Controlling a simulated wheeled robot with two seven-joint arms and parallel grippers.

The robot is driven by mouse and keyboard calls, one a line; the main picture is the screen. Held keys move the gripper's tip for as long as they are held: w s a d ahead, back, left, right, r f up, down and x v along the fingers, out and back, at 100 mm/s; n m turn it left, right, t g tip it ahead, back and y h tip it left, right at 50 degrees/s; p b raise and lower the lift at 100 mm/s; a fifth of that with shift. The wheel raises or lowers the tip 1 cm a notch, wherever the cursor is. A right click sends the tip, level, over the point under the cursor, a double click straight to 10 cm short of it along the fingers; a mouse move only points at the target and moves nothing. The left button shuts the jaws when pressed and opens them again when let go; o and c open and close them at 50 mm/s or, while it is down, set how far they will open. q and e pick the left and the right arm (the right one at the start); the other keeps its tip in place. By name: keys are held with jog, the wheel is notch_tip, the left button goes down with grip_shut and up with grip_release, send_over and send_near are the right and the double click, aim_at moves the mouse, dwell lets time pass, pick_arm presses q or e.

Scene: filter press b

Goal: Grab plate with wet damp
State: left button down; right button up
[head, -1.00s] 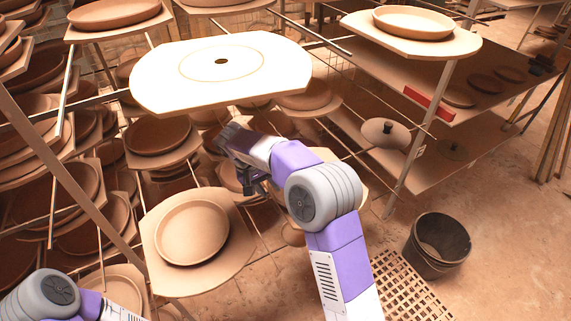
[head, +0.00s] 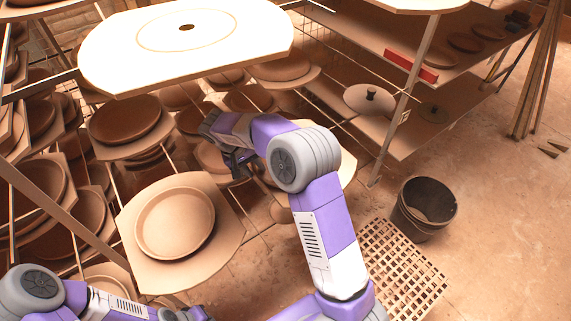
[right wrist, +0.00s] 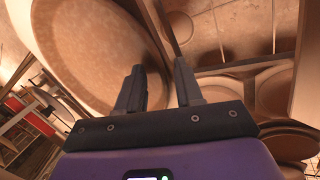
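Which plate is the wet, damp one I cannot tell. A light tan round plate (head: 175,222) lies on a pale board below my right gripper and to its left in the head view. A darker brown plate (head: 125,119) sits on a board farther up and left. My right gripper (head: 238,165) reaches among the rack boards. In the right wrist view its two fingers (right wrist: 160,88) are apart, with a large tan plate (right wrist: 85,50) at the left finger. Whether the rim lies between the fingers is unclear. My left gripper (head: 190,314) is at the bottom edge, partly cut off.
A white board with a ringed hole (head: 186,60) hangs above my right arm. Racks of brown plates fill the left. At right are a shelf (head: 395,135) with a red bar (head: 411,66), a dark bucket (head: 424,208), a floor grate (head: 400,270) and open floor.

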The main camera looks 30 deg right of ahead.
jog(key=shift+r, duration=0.1)
grip_shut()
dwell(1.2)
